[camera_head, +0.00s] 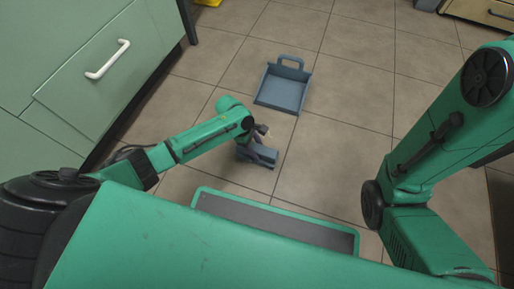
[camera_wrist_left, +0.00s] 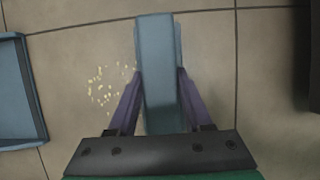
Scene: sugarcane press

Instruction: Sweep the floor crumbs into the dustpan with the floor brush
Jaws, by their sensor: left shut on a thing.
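The blue-grey dustpan (camera_head: 284,93) lies on the tiled floor, its handle pointing away from me; part of it also shows at the left edge of the left wrist view (camera_wrist_left: 38,100). My left gripper (camera_head: 257,143) is low over the floor, nearer to me than the dustpan. It is shut on the blue-grey floor brush (camera_wrist_left: 158,65), with one finger on each side. The brush also shows in the head view (camera_head: 264,157). Pale yellow crumbs (camera_wrist_left: 101,92) lie scattered on the floor between brush and dustpan. My right gripper is out of view.
Green cabinets (camera_head: 60,70) with a white handle stand on the left. A yellow object (camera_head: 208,2) is at the top edge. The tiled floor (camera_head: 350,75) right of the dustpan is clear. A dark edge (camera_wrist_left: 315,55) shows at the right of the left wrist view.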

